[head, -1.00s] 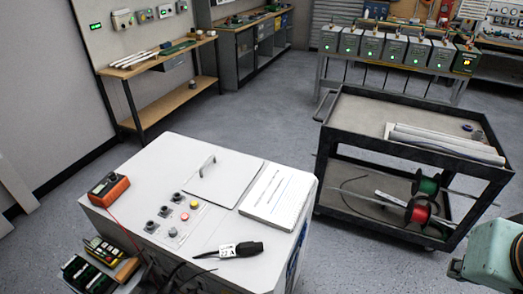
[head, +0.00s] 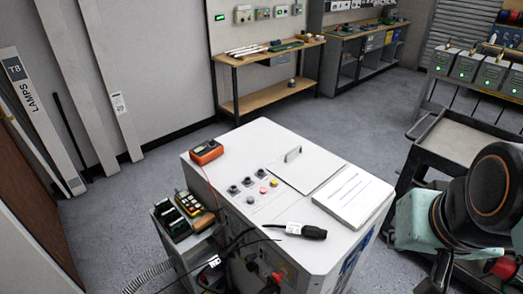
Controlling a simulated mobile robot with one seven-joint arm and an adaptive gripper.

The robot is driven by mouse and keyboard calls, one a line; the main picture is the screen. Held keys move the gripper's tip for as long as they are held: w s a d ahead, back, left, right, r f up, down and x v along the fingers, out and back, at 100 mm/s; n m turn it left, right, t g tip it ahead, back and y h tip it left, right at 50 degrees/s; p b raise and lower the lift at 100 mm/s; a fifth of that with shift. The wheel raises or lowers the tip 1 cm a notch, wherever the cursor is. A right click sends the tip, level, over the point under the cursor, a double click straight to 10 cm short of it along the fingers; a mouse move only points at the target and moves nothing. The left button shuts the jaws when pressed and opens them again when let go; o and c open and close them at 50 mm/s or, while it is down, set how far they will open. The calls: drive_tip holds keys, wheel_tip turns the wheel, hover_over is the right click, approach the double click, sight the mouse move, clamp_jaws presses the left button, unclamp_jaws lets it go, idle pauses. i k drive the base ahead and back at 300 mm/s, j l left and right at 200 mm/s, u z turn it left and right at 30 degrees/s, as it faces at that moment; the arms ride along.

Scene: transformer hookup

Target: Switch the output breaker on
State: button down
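A pale grey cabinet (head: 245,150) stands in the middle of the head view. Its top carries several black knobs (head: 234,189), a yellow button (head: 274,182) and a red button (head: 263,190). Black cables and a red connector (head: 277,277) show low on its front face, at the bottom edge of the picture. I cannot pick out the output breaker or its position; the front face is steeply angled and partly cut off. My arm links show at the right, beside the cabinet. My gripper is not in view.
On the cabinet lie an orange meter (head: 206,152), a black plug with a white tag (head: 303,231) and a booklet (head: 354,197). A small stand with a yellow device (head: 188,202) is at its left. A black cart (head: 455,140) stands right. Floor behind is clear.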

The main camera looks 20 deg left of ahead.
sight(235, 244)
drive_tip(key=u, duration=1.2)
drive_tip(key=j+z, duration=0.25)
drive_tip(key=j, duration=0.25)
drive_tip(key=l+u, duration=0.5)
drive_tip(key=l, duration=0.3)
drive_tip(key=i+j, duration=0.3)
drive_tip(key=i+j+z, duration=0.1)
drive_tip(key=i+j, duration=0.2)
drive_tip(key=j, duration=0.25)
drive_tip(key=k+l+u, duration=0.1)
